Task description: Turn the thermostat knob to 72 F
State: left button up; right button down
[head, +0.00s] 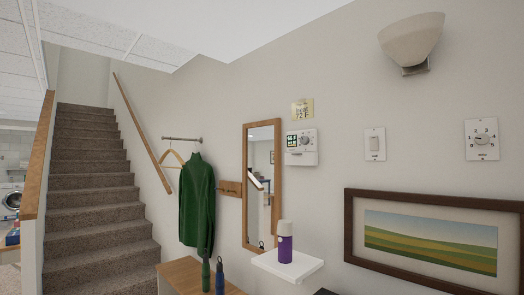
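A white thermostat (301,159) is mounted on the wall right of the tall mirror. It has a small dark display with green digits, too small to read surely, and a round knob (309,137) at its upper right. The knob's pointer setting cannot be made out. A yellow note (303,109) above it seems to read "HOLD 72°F". Neither of my grippers is in view, and nothing touches the thermostat.
A white shelf (302,267) with a purple bottle (285,249) juts out below the thermostat. A wood-framed mirror (248,205) hangs to its left. A light switch (375,144), another dial plate (482,139) and a framed picture (430,240) are right. Stairs (95,190) rise left.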

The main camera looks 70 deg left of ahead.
aim_at(303, 140)
jog(key=u, duration=1.9)
jog(key=i+j, duration=0.4)
jog(key=j, duration=0.15)
jog(key=i+j, duration=0.4)
jog(key=j, duration=0.1)
